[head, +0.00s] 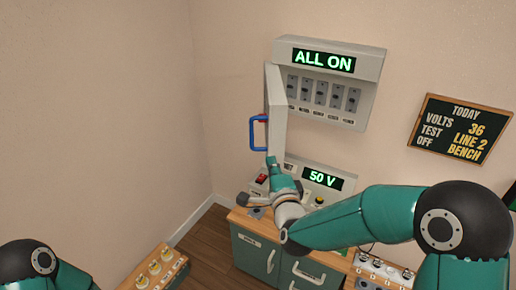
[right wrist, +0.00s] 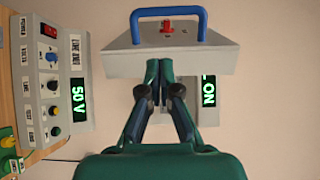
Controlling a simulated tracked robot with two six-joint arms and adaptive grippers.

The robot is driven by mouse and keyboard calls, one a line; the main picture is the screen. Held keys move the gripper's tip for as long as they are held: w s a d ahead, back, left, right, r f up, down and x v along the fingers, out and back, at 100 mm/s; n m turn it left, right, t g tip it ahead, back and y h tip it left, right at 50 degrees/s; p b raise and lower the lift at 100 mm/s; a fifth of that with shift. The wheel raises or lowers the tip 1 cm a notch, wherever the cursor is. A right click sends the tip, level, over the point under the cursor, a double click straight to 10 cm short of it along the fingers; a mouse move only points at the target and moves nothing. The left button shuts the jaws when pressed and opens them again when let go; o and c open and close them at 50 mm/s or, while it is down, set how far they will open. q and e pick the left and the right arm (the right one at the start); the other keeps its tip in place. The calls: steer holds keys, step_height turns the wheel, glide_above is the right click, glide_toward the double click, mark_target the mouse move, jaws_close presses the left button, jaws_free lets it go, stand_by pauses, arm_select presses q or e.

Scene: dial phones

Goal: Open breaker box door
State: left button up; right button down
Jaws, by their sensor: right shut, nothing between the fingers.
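The grey breaker box (head: 368,65) hangs on the wall under a lit "ALL ON" display, with a row of switches inside. Its door (head: 279,115) stands swung open to the left, seen nearly edge-on, with a blue handle (head: 254,133) on its outer face. In the right wrist view the door (right wrist: 120,62) and its blue handle (right wrist: 169,13) fill the upper middle. My right gripper (right wrist: 165,68) is shut and empty, its fingertips at the door's lower edge in that view; I cannot tell whether they touch. In the head view my right gripper (head: 272,163) is just below the door.
A bench supply showing "50 V" (head: 322,180) stands on the cabinet (head: 255,250) below the box. A chalkboard (head: 460,129) hangs at right. A low bench with several knobs (head: 155,265) stands at lower left. The wall left of the door is clear.

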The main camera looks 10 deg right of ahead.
arm_select(q)
step_height(320, 180, up, 3)
steer(key=p, duration=0.3)
steer(key=shift+r, duration=0.1)
arm_select(e)
steer(key=w+a, duration=0.2)
steer(key=w, duration=0.7)
steer(key=shift+w+r+y, duration=0.3)
steer(key=shift+w+r, duration=0.05)
steer(key=shift+a, duration=0.1)
